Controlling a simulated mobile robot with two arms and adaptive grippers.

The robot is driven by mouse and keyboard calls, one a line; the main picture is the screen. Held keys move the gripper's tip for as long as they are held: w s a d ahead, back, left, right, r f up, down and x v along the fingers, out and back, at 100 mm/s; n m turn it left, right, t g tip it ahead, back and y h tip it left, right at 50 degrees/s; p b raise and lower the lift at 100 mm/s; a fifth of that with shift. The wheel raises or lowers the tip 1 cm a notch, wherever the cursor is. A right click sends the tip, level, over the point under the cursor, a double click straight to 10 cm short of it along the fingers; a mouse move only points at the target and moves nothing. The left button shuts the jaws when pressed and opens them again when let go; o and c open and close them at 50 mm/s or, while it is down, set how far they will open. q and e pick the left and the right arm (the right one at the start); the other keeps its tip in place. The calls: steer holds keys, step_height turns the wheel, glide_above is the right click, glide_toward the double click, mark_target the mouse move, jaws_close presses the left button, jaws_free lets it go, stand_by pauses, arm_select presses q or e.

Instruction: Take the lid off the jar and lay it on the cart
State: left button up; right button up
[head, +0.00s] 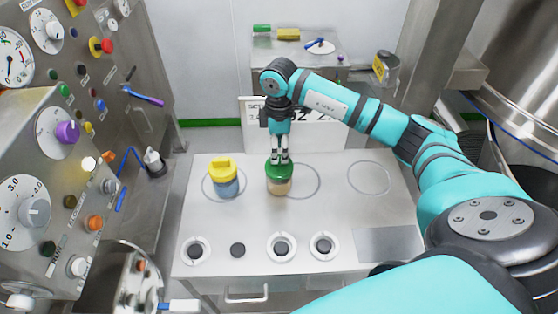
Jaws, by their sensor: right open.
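A jar (279,188) with a green lid (279,172) and a tan body stands upright on a pale steel worktop (335,218). The lid is on the jar. My right gripper (280,159) points straight down just above the green lid, its fingers open around or at the lid's top; whether they touch it I cannot tell. A second jar (226,187) with a yellow lid (222,169) and a blue body stands to the left, lid on. Which surface is the cart is not clear from this view. My left gripper is not in view.
The worktop has marked circles, the right one (370,178) empty, and several round dark-centred fittings along its front. A control panel (55,190) with knobs stands at left. A sign (325,140) stands behind the gripper. A steel table (297,68) stands at the back.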

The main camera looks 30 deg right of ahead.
mark_target(279, 157)
steer(key=shift+d+f, duration=0.1)
steer(key=shift+f, duration=1.4)
steer(key=shift+c, duration=0.4)
jaws_close()
steer(key=shift+r, duration=0.1)
